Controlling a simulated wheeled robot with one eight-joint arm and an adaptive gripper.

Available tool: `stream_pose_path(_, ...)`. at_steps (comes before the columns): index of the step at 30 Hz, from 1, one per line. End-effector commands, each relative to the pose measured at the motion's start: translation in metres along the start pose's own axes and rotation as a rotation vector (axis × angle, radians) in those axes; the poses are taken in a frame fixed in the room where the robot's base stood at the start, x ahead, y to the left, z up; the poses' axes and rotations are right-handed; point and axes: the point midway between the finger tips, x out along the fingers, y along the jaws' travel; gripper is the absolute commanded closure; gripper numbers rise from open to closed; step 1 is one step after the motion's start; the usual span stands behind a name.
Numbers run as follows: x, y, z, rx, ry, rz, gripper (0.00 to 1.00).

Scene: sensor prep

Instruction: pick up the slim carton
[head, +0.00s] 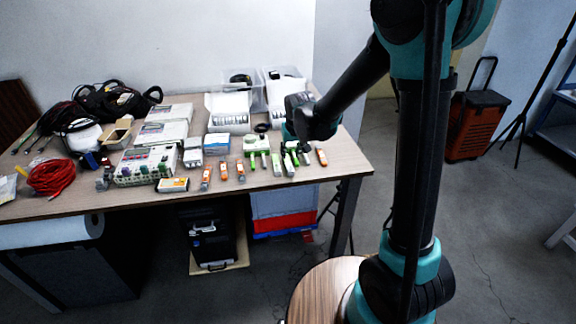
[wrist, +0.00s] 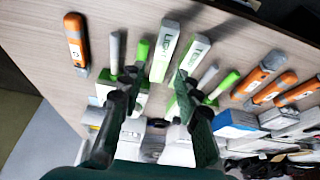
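Two slim white cartons with green lettering lie side by side on the table; I cannot tell which one the task means. In the wrist view the left one (wrist: 164,52) lies just beyond the gap of my gripper (wrist: 157,80), and the right one (wrist: 194,52) is beyond the right fingertip. In the head view they show as small pale blocks (head: 277,165) (head: 289,165) near the front edge, below my gripper. My gripper's two dark fingers are spread, with nothing seen held. The near ends of the cartons are partly hidden by the fingers.
Green-and-grey sensors (wrist: 142,50) flank the cartons closely. An orange-and-grey device (wrist: 75,42) lies at the left, several more (wrist: 262,72) at the right. A blue-and-white box (wrist: 235,120) stands nearby. The table strip (head: 345,165) at the right corner is clear.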

Motion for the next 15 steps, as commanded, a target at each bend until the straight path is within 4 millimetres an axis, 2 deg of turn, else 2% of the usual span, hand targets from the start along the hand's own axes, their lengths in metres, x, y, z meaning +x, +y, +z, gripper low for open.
stream_pose_path(3, 0.014, 0.0, -0.001, 0.0, 0.0, 0.0, 0.67)
stream_pose_path(11, 0.026, -0.001, -0.001, 0.0, 0.0, 0.0, 0.67)
stream_pose_path(15, 0.041, -0.002, -0.002, 0.0, 0.0, 0.0, 0.67)
